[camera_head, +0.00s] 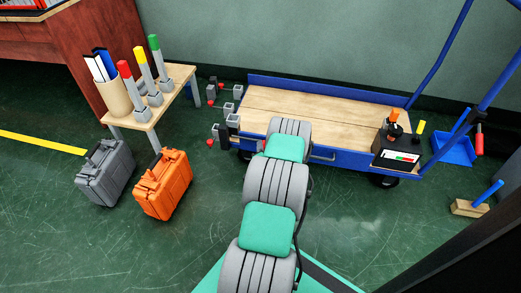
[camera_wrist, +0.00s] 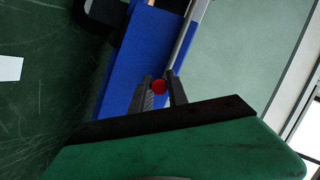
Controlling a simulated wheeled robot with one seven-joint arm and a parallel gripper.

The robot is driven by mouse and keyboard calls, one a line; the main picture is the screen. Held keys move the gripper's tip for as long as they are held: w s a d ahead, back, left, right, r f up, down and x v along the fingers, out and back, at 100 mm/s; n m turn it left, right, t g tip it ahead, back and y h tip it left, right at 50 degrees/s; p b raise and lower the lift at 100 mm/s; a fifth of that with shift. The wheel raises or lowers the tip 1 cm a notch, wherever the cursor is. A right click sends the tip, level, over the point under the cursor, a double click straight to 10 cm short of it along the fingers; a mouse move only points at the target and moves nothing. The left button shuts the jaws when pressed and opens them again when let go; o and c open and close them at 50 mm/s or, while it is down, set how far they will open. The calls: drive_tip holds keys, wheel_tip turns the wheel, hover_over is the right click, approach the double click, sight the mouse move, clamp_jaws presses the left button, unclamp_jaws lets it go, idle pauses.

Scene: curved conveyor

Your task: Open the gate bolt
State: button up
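A round red knob (camera_wrist: 159,87), which looks like the end of the gate bolt, shows in the wrist view in front of a blue panel (camera_wrist: 128,72). My gripper (camera_wrist: 161,84) has its two dark fingers on either side of the knob, with a gap between them; it looks open. The knob seems close to the left finger, but I cannot tell whether they touch. The bolt's body is hidden. In the head view, my arm covers the gripper and part of the blue-edged cart (camera_head: 340,106), and a small red spot (camera_head: 261,145) shows beside the arm.
A black box (camera_head: 400,152) stands on the cart's right end. A wooden bench (camera_head: 177,77), a grey case (camera_head: 105,175) and an orange case (camera_head: 164,185) stand further left. The floor in front is clear.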

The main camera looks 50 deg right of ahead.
drive_tip(key=o, duration=0.4)
drive_tip(key=shift+w+a, duration=0.15)
drive_tip(key=shift+w, duration=0.05)
drive_tip(key=shift+a, duration=0.1)
drive_tip(key=p+v, duration=0.1)
drive_tip(key=v, duration=0.6)
drive_tip(key=shift+s+a+p, duration=0.2)
drive_tip(key=shift+s+p, duration=0.1)
drive_tip(key=shift+p, duration=0.05)
drive_tip(key=shift+w+r, duration=0.1)
